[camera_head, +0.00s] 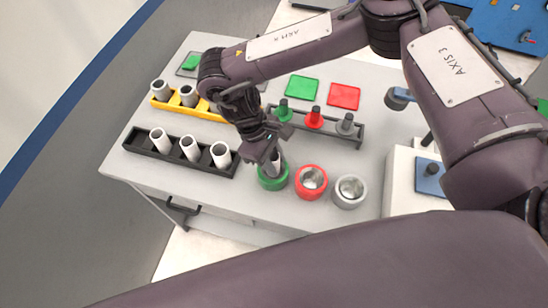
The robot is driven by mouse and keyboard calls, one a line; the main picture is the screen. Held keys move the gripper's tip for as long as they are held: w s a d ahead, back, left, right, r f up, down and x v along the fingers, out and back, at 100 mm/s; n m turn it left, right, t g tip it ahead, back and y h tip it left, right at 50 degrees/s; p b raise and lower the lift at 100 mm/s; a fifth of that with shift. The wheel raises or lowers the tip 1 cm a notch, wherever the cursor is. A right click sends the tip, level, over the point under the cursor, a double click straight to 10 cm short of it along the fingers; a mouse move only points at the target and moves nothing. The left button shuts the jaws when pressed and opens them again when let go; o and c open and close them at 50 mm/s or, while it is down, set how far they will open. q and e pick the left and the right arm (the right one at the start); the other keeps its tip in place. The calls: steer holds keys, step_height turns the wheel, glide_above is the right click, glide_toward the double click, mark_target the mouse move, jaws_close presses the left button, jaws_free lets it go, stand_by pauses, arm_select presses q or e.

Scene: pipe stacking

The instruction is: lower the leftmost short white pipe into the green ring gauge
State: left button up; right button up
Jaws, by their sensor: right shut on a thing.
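The green ring gauge (273,184) stands at the left of a row of three rings on the grey table. My right gripper (268,152) reaches down just above it, shut on a short pipe (274,167) that looks pale grey in shadow. The pipe's lower end is at the ring's opening; how deep it sits is hidden. Three short white pipes (190,149) stand upright in the black rack (142,149) to the left. My left gripper is not in view.
A red ring (311,183) and a grey ring (349,192) stand to the right of the green one. Behind are a rack with green, red and grey plugs (314,118) and a yellow rack (171,107) with pipes, partly hidden by my arm.

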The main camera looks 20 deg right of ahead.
steer(key=o, duration=1)
steer(key=shift+o, duration=0.2)
steer(key=v, duration=0.7)
steer(key=shift+a+r+b, duration=0.1)
steer(key=shift+r+b, duration=0.2)
steer(key=shift+r, duration=0.1)
